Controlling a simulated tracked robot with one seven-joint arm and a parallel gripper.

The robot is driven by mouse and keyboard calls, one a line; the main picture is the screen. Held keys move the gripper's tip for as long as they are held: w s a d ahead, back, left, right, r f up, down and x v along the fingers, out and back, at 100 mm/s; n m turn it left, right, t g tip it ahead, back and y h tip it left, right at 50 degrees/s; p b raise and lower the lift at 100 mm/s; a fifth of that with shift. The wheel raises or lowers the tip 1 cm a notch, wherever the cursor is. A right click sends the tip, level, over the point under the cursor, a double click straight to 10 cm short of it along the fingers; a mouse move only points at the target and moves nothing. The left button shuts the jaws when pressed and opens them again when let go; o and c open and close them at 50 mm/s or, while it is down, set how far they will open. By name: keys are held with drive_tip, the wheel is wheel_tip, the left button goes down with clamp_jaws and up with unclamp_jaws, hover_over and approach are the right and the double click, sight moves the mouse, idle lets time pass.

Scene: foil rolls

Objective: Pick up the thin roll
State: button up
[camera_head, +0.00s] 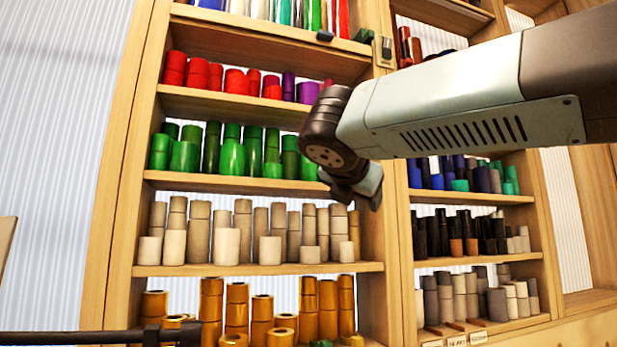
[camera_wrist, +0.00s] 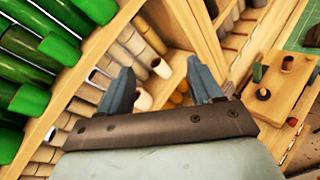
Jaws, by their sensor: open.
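Many foil rolls of differing width stand on the shelves, and I cannot tell which one is the thin roll. Beige rolls (camera_head: 226,246) stand in a row on a middle shelf, some slender and some wide. They also show beyond my fingers in the wrist view (camera_wrist: 150,36). My gripper (camera_head: 358,190) hangs in front of the right part of the green and beige shelves, partly hidden by my wrist. In the wrist view my gripper (camera_wrist: 162,85) has its two fingers apart, with nothing held between them.
Green rolls (camera_head: 232,157) stand above the beige ones, and gold rolls (camera_head: 327,308) below. A wooden upright (camera_head: 393,215) divides the shelves. Right of it are dark rolls (camera_head: 444,232). In the wrist view, a wooden block (camera_wrist: 284,92) with small pieces lies at right.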

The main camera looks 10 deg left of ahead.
sight(309, 165)
drive_tip(key=s+a+r+n+t+y, duration=0.25)
drive_tip(key=a+r+n, duration=0.35)
drive_tip(key=a+r, duration=0.35)
drive_tip(key=shift+h, duration=0.25)
drive_tip(key=shift+w+a+f, duration=0.15)
drive_tip(key=shift+w+a, duration=0.15)
drive_tip(key=shift+w, duration=1.85)
drive_tip(key=shift+w+a+f, duration=0.15)
drive_tip(key=shift+w+a, duration=0.15)
drive_tip(key=shift+w, duration=1.8)
drive_tip(key=shift+w+a+f, duration=0.15)
drive_tip(key=shift+w+a, duration=0.15)
drive_tip(key=shift+w, duration=1.85)
drive_tip(key=c, duration=1)
drive_tip(key=shift+c, duration=0.2)
